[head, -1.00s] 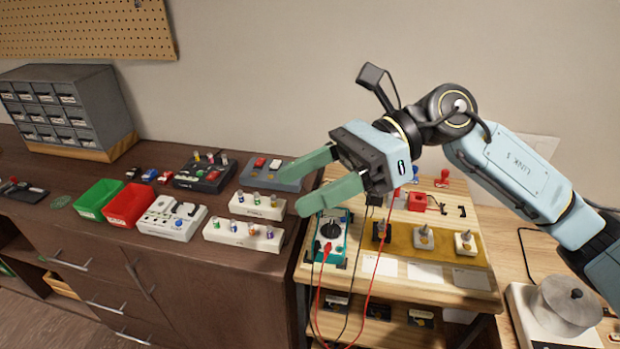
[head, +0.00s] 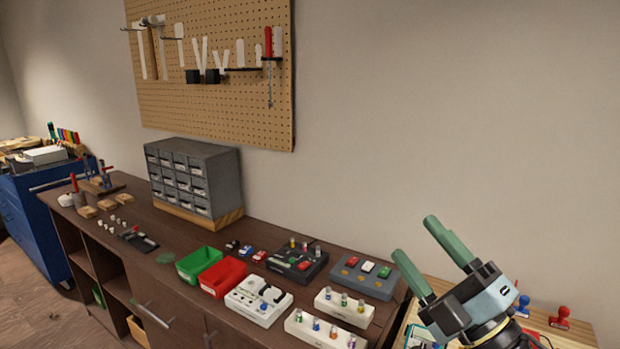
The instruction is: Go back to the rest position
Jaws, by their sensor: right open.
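My right gripper (head: 428,258) shows at the lower right of the head view. Its two green fingers stand apart with nothing between them, pointing up and to the left. It is in front of the wall, above the right end of the dark wooden bench (head: 180,276) and the lighter wooden table (head: 576,334). It appears clear of the things around it. My left gripper is out of the picture.
On the bench are a grey drawer cabinet (head: 221,184), a green bin (head: 198,262), a red bin (head: 224,277), a white device (head: 257,301) and a grey-blue block (head: 371,285). A pegboard (head: 200,108) hangs behind. A blue cabinet (head: 38,210) stands far left. The wall area at right is bare.

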